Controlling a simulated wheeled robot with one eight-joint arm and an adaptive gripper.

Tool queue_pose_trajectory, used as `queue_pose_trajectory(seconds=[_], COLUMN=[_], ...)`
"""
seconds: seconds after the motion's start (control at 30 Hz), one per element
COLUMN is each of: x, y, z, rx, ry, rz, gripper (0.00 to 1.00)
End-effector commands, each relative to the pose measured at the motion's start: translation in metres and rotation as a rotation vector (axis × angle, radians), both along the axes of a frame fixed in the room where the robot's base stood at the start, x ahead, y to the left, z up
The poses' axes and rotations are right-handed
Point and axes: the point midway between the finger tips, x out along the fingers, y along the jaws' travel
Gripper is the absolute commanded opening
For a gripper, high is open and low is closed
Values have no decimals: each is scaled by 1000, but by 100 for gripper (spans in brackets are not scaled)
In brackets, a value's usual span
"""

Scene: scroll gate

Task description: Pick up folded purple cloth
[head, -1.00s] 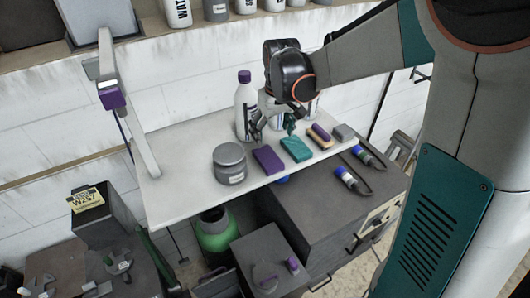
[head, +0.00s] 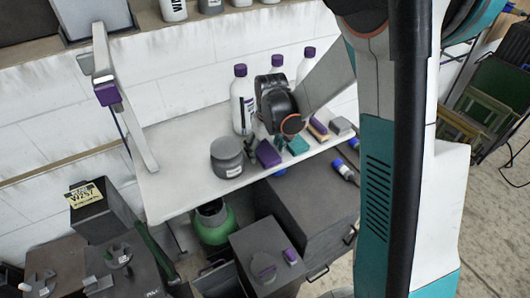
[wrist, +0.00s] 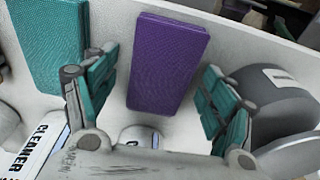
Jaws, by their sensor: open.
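The folded purple cloth (wrist: 168,62) lies flat on the white shelf in the wrist view, between and beyond my two open fingers. In the head view the purple cloth (head: 267,153) is partly hidden by my gripper (head: 268,143). My gripper (wrist: 155,95) is open and empty, with one teal-padded finger on each side of the cloth in the picture. I cannot tell how high the fingers are above the shelf. A folded teal cloth (wrist: 50,40) lies to the left of the purple one in the wrist view.
On the white shelf (head: 180,165), a grey jar (head: 227,155) stands left of the purple cloth, close to one finger in the wrist view (wrist: 280,95). White bottles with purple caps (head: 243,100) stand behind. A brush (head: 318,129) and grey block (head: 340,126) lie to the right.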

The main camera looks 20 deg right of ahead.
Motion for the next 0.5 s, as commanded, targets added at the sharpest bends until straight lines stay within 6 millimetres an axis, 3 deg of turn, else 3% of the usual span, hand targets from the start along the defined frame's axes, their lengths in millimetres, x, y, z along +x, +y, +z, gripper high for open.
queue_pose_trajectory(seconds=[0.13, 0.33, 0.5], x=[0, 0, 0], y=[0, 0, 0], z=[0, 0, 0], rx=[0, 0, 0], ry=[0, 0, 0], rz=[0, 0, 0], gripper=[77, 34, 31])
